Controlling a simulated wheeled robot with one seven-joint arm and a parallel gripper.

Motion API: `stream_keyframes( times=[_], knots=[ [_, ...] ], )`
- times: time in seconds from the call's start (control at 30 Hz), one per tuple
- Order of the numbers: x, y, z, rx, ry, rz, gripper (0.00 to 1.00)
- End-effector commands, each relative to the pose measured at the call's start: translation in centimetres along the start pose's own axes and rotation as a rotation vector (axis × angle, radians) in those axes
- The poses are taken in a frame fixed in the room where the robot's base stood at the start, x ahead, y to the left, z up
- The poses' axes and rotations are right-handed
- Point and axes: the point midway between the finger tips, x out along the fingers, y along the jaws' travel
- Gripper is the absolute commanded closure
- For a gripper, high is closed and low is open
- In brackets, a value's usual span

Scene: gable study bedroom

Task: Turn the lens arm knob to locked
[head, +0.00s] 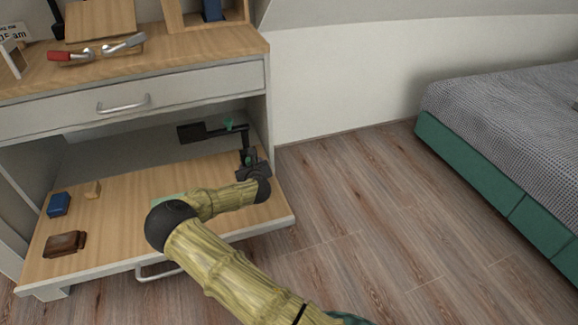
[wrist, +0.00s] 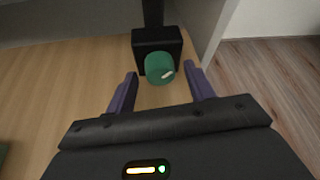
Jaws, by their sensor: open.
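The lens arm (head: 246,139) is a black jointed stand on the right part of the low wooden board in the head view. It carries a green knob (head: 229,124) up high and another green one (head: 249,158) lower down, close to my gripper (head: 252,172). In the wrist view a round green knob (wrist: 157,66) with a short white mark sits on a black block (wrist: 157,41). The mark slants at the knob's lower right. My open gripper (wrist: 160,72) has its purple-grey fingertips either side of this knob, with visible gaps. No locked label is legible.
A closed drawer (head: 190,92) hangs above. A grey side panel (wrist: 206,30) stands close right of the knob. Floor to the right is clear.

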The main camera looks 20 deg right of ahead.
Motion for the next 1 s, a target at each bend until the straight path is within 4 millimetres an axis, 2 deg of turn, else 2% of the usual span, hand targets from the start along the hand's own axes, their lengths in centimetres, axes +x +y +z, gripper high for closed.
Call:
stream_keyframes(
  times=[0.37,1.0],
  knots=[
    [-5.1,-0.1,0.3,0.005,0.003,0.001,0.47],
    [-15.3,0.0,0.3,0.003,0.002,0.005,0.47]
  ],
)
